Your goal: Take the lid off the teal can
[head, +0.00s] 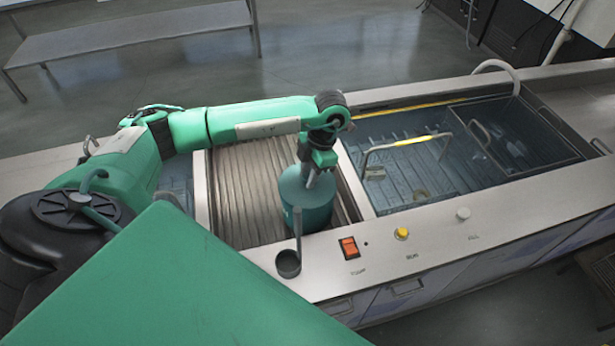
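The teal can (309,218) stands upright on the ribbed drainboard between the basins. Its round, slightly paler teal lid (291,184) sits on top. My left arm comes in from the left, and my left gripper (314,180) points down over the lid, right of its middle. The fingertips look to be at or just above the lid. The fingers are small and partly hidden by the wrist, so I cannot tell whether they are apart or closed on a knob. My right gripper is not in view.
A water-filled tank with a yellow-gripped basket handle (407,143) lies right. The drainboard (236,212) has bare room left of the can.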

